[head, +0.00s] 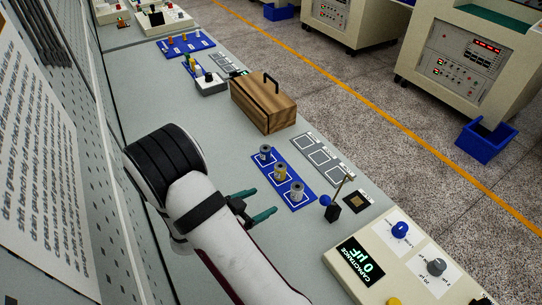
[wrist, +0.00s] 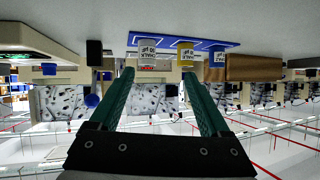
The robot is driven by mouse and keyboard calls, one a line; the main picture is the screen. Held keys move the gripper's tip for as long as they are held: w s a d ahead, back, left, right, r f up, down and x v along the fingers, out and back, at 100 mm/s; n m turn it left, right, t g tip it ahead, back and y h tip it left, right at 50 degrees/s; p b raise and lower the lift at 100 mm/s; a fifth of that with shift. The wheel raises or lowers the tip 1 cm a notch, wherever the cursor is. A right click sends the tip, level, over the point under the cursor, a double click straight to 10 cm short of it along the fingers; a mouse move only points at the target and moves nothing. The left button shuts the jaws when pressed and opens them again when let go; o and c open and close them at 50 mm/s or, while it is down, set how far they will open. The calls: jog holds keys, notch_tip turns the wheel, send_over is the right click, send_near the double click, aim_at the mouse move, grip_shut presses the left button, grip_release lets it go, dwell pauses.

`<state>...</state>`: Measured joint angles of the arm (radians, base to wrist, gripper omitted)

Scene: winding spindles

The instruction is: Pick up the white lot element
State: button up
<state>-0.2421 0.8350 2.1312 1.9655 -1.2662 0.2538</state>
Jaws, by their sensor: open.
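The white lot element (head: 297,191) is a small upright cylinder at the near end of a blue mat (head: 270,165), in line with a yellow one (head: 281,172) and a grey-blue one (head: 265,153). My gripper (head: 263,202) has two teal fingers, open and empty, left of the white element and apart from it. In the wrist view, which looks upside down, the white element (wrist: 147,51) shows ahead between the fingertips (wrist: 159,76), nearer the left one. The yellow element (wrist: 185,51) is ahead of the right fingertip.
A blue ball on a stand (head: 326,200) stands close to the white element. A capacitance meter (head: 395,265) is at the near right. A wooden box (head: 264,101) stands beyond the mat. Outlined grey plates (head: 323,154) lie to its right. Bench left of the mat is clear.

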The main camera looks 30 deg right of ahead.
aim_at(302, 185)
jog(key=shift+s+d+f+g+h, duration=0.2)
jog(key=shift+s+d+g+h, duration=0.3)
jog(key=shift+s+d+h, duration=0.4)
jog(key=x, duration=0.9)
jog(key=shift+d+f, duration=0.1)
jog(key=x, duration=0.5)
jog(key=shift+w+d+r, duration=0.25)
jog(key=shift+w+d, duration=0.15)
jog(key=shift+w, duration=0.05)
grip_shut()
